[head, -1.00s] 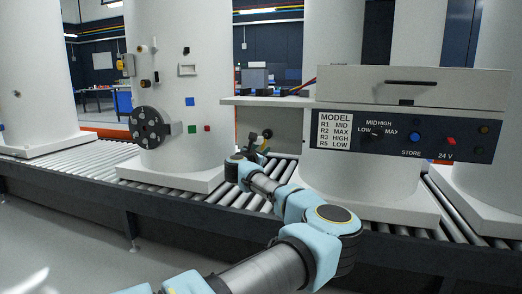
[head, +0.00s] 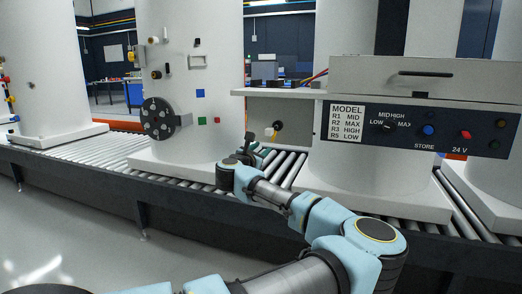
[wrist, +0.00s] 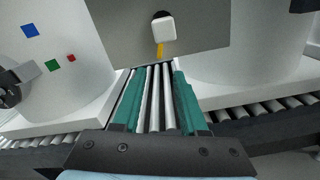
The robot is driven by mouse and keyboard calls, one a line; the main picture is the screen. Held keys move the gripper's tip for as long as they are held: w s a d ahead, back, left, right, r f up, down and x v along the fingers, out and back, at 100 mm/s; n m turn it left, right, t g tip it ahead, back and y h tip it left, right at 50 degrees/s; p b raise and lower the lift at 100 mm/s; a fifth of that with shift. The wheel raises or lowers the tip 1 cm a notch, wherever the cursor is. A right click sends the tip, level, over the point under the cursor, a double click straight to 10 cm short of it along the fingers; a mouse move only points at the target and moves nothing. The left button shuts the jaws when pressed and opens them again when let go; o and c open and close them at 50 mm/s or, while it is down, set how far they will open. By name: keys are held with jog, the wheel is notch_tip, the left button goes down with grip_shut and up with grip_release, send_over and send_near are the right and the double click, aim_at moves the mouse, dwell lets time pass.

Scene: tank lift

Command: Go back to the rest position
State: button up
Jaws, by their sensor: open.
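My gripper (wrist: 152,78) is open in the wrist view, its two teal fingers apart with nothing between them except the view of rollers beyond. In the head view my gripper (head: 254,150) is mostly hidden behind my dark wrist, low in front of the conveyor between two white tanks. A white knob (wrist: 164,29) with a yellow strip below it sits on a grey panel, ahead of and apart from the fingertips.
The left tank (head: 190,40) carries a black disc (head: 158,118) and coloured squares. At right, a control box (head: 415,80) has a labelled dark panel. A shelf (head: 275,93) juts out above the grey panel. The roller conveyor (head: 90,155) runs across; floor at lower left is clear.

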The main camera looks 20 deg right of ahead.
dwell(0.4)
jog(key=w+a+f+n+t+y, duration=0.1)
jog(key=w+a+f+n+y, duration=0.25)
jog(key=a, duration=0.55)
jog(key=w+a+n+t+y, duration=0.1)
jog(key=w+a+n+y, duration=0.1)
jog(key=a+n+y, duration=0.4)
jog(key=w+a+f+n+t+y, duration=0.1)
jog(key=w+a+f+n, duration=0.15)
jog(key=a+n, duration=0.65)
jog(key=s+a+f+n+g+y, duration=0.3)
jog(key=s+a+f+n+g, duration=0.25)
jog(key=a, duration=0.45)
jog(key=s+a+f+n+g+y, duration=0.25)
jog(key=s+a+f+n, duration=0.3)
jog(key=a+n, duration=0.4)
jog(key=s+d+r+n+g+h, duration=0.1)
jog(key=s+r+n+g, duration=0.2)
jog(key=s, duration=0.4)
jog(key=s+d+r+n+g+h, duration=0.1)
jog(key=s+d+r+n+h, duration=0.15)
jog(key=s+n, duration=0.4)
jog(key=s+d+r+n+g+h, duration=0.15)
jog(key=s+r+n, duration=0.25)
jog(key=s, duration=0.4)
notch_tip(320, 180, up, 20)
jog(key=g+y+p, duration=0.1)
jog(key=p, duration=1.9)
jog(key=shift+s+a, duration=0.25)
jog(key=shift+a, duration=0.1)
